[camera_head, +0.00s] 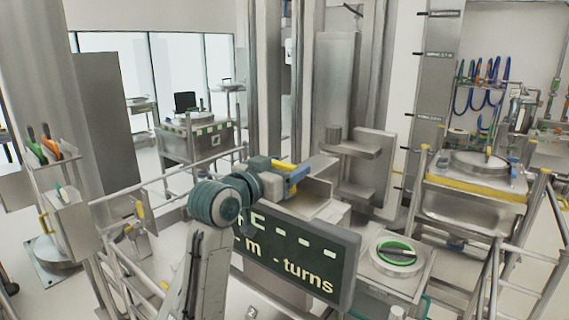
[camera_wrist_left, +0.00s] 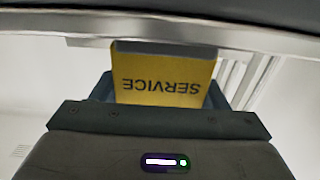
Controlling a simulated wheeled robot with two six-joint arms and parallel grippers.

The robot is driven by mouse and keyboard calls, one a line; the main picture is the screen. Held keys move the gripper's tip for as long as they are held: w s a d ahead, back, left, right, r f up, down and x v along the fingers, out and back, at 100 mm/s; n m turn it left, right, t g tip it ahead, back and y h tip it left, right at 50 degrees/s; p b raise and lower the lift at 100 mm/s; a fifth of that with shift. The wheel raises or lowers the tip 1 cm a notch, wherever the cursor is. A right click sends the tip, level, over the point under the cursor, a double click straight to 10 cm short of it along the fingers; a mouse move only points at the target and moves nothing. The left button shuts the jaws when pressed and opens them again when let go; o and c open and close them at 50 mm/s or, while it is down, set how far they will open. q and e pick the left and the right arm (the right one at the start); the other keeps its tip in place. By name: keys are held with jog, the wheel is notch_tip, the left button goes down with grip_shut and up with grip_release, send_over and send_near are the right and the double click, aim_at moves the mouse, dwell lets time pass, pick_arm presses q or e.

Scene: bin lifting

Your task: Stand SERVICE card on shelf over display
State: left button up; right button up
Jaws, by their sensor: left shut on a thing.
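The yellow SERVICE card (camera_wrist_left: 160,70) is in the left wrist view, its word upside down in that picture. My left gripper (camera_wrist_left: 160,92) is shut on it, with a blue-grey finger at each side. In the head view my left gripper (camera_head: 292,174) is above the dark display (camera_head: 318,262), by the metal shelf (camera_head: 318,190) over it. Only a bit of the card's yellow (camera_head: 283,166) shows there. A pale edge crosses behind the card in the wrist view; I cannot tell whether the card touches it. My right gripper is not in view.
A round pan with a green ring (camera_head: 398,252) sits on a stand right of the display. A metal rail (camera_head: 160,180) runs at the left. A bracket with small plates (camera_head: 350,148) stands behind the shelf. A large vat (camera_head: 478,165) is further right.

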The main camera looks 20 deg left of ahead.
pick_arm(q)
jog(key=o, duration=0.6)
jog(key=shift+f, duration=0.15)
jog(key=o, duration=0.4)
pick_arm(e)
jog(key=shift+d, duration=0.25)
pick_arm(q)
jog(key=shift+r, duration=0.2)
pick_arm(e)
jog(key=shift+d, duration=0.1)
pick_arm(q)
jog(key=shift+s+f+b, duration=0.1)
jog(key=shift+s+b, duration=0.1)
jog(key=shift+b, duration=0.1)
jog(key=shift+b+v, duration=2.8)
jog(key=shift+v, duration=3)
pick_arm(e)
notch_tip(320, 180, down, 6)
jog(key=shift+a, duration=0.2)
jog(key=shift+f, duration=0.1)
